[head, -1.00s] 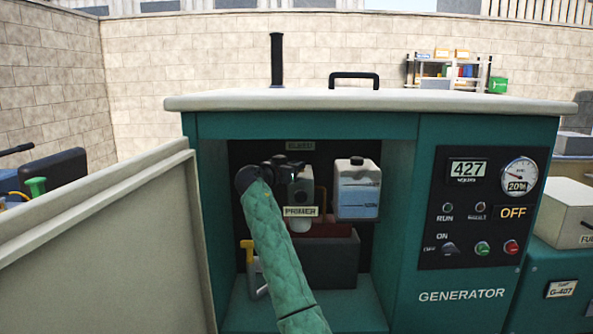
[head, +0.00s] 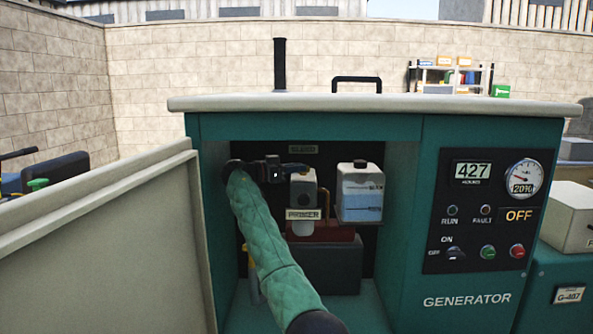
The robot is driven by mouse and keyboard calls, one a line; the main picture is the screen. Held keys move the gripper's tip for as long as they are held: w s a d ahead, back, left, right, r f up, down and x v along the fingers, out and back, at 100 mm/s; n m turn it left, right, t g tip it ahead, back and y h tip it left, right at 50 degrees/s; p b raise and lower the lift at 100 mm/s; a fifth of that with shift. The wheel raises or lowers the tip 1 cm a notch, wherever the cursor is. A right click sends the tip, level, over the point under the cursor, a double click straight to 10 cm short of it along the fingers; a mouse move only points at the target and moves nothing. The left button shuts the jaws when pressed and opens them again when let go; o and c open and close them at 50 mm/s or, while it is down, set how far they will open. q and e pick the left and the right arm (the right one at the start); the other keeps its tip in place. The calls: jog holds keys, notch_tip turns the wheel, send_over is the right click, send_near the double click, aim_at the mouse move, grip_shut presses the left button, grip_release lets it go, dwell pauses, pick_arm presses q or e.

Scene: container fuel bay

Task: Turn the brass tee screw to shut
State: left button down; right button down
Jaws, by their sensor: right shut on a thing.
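My right arm reaches into the open bay of the green generator (head: 220,125). My right gripper (head: 292,170) is at the top of the pale primer block (head: 303,190), just below the upper label plate (head: 303,149). Its jaws are shut at the spot where the brass tee screw sits. The screw itself is hidden by the jaws, so its angle cannot be told. My left gripper is out of view.
A white tank with blue liquid (head: 360,195) hangs just right of the primer block. A dark engine block (head: 333,268) sits below. The open cream door (head: 100,245) stands at the left. The control panel (head: 487,212) reads OFF.

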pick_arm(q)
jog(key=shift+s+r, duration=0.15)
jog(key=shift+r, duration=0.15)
pick_arm(e)
jog(key=shift+m+g, duration=0.3)
jog(key=shift+g, duration=0.1)
jog(key=c, duration=1.5)
grip_release()
jog(key=shift+w, duration=0.1)
jog(key=shift+t, duration=0.4)
